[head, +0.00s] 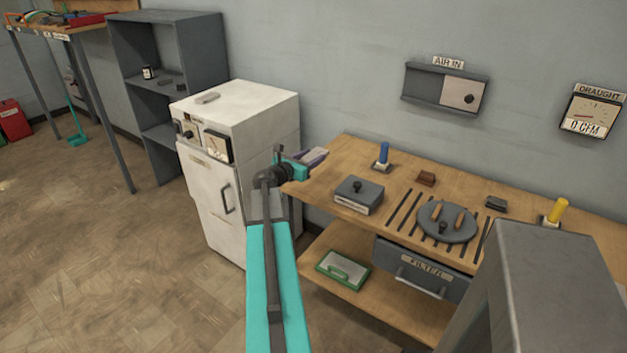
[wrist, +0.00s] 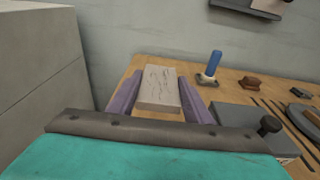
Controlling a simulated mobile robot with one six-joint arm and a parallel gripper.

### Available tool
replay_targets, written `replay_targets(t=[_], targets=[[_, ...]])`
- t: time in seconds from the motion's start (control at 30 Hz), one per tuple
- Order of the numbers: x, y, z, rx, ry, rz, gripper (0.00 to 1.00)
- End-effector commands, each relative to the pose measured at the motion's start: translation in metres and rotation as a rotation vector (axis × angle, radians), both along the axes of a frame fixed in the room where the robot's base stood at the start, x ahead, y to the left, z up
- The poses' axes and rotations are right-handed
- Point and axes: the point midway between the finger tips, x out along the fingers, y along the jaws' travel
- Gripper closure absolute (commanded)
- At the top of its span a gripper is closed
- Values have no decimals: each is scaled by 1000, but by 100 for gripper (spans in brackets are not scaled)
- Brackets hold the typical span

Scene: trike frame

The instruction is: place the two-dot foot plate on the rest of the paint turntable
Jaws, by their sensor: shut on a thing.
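My gripper (head: 312,160) is shut on a pale, flat rectangular plate (wrist: 159,88) with dark crack-like marks on its face. The plate sits between the purple fingers in the wrist view, in the air near the bench's left end. I see no dots on it, so I cannot tell whether it is the two-dot foot plate. A dark round disc (head: 447,224), likely the paint turntable, lies on the bench well to the right of my gripper, with two brown pieces and a knob on it. I cannot make out its rest for certain.
The wooden bench (head: 345,153) carries a grey box with a knob (head: 359,195), a blue-handled tool (head: 382,156), a brown block (head: 426,179) and a yellow-handled tool (head: 556,212). A white cabinet (head: 225,190) stands left of the bench, with a small plate (head: 208,98) on top.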

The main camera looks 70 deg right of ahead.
Motion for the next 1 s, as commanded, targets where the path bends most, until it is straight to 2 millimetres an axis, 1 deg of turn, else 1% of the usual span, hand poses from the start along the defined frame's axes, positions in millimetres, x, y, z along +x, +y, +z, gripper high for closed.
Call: replay_targets(t=[0.3, 0.4, 0.83, 1.0], targets=[[0, 0, -35, 1, 2, 0, 85], [0, 0, -42, 1, 2, 0, 85], [0, 0, -47, -1, 1, 0, 85], [0, 0, -59, 2, 3, 0, 85]])
